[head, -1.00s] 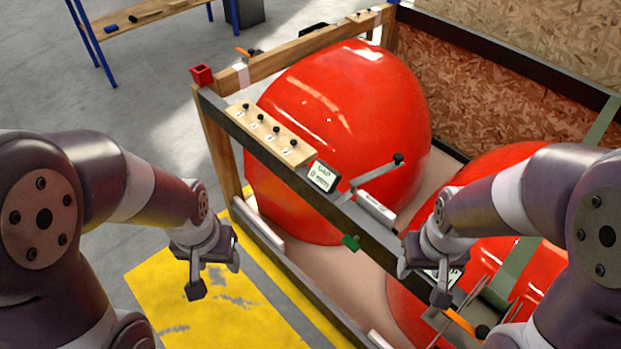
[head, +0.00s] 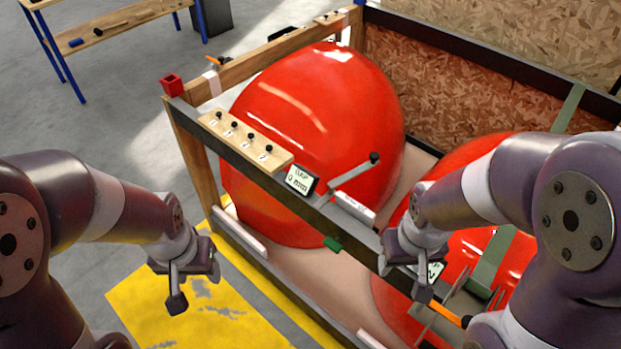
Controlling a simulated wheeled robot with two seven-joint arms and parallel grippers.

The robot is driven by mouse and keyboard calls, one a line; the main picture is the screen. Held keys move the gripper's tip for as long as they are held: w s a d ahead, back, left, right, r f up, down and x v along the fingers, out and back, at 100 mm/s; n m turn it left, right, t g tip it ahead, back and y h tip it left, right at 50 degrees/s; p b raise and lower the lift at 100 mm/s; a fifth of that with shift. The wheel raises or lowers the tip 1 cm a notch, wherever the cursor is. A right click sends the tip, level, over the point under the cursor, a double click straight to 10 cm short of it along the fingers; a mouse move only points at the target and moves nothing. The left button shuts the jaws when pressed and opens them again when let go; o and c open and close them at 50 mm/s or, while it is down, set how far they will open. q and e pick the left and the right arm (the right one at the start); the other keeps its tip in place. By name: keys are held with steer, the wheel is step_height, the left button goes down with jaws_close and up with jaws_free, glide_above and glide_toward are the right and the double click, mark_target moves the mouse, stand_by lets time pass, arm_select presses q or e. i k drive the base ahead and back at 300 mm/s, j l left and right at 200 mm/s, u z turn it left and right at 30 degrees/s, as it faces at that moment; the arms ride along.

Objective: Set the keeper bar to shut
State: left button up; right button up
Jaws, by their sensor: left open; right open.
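The likely keeper bar is a grey lever (head: 350,178) with a black knob, on the crate's dark front rail. It slants up and right from the rail, in front of the first red nosecone. A pale labelled block (head: 354,209) sits beside it, its text too small to read. My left gripper (head: 178,290) is open and empty, low and left of the lever, over the yellow floor mat. My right gripper (head: 408,277) is open, below and right of the lever, in front of the second nosecone. Neither gripper touches the lever.
Two red nosecones (head: 300,130) (head: 478,160) sit in the crate. An orange handle (head: 448,315) lies near my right gripper.

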mark_target(374, 157)
steer(key=i+j+z, duration=0.6)
steer(key=i+z, duration=0.15)
